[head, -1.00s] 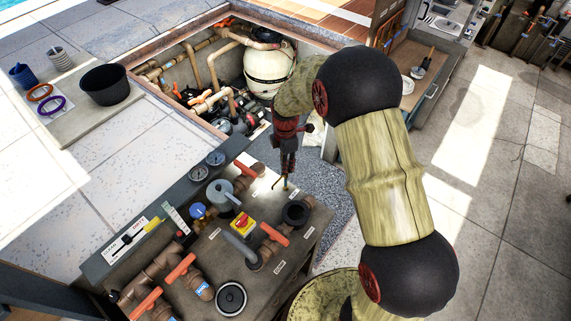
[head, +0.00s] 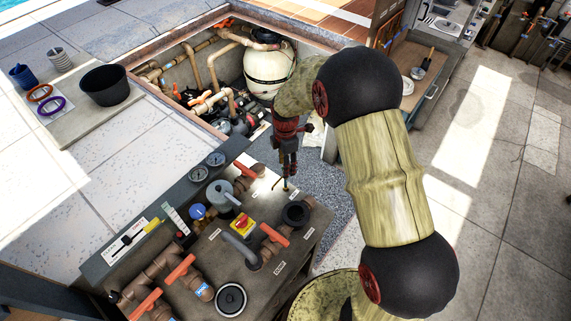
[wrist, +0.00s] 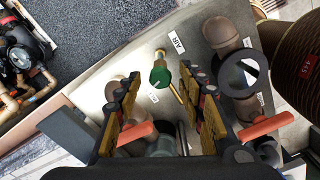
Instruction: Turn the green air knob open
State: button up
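The green air knob (wrist: 160,77) sits on a small brass fitting on the panel, beside a white label reading AIR (wrist: 176,42). In the wrist view my gripper (wrist: 160,80) is open, with its two yellow-padded fingers apart to the left and right of the knob. Nothing is held, and I see gaps between the knob and both fingers. In the head view my gripper (head: 288,171) points down just above the brass fitting (head: 285,187). The green knob is small there and hard to make out.
The grey panel (head: 222,272) carries brown pipes, orange handles (head: 273,235), a red-and-yellow switch (head: 243,225) and gauges (head: 215,159) close by. An open pit (head: 170,75) with a white filter tank (head: 268,70) lies behind. A black bucket (head: 104,86) stands left.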

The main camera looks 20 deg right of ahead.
notch_tip(320, 180, up, 12)
dwell(0.7)
dwell(0.4)
jog(key=s+r+m+t+b, duration=0.2)
jog(key=s+m+t+b, duration=0.3)
jog(key=s+m+b, duration=1.1)
jog(key=s+m, duration=0.3)
jog(key=s, duration=0.8)
jog(key=shift+s+a+r+t, duration=0.2)
jog(key=shift+s+a+t, duration=0.1)
jog(key=shift+s+a, duration=0.1)
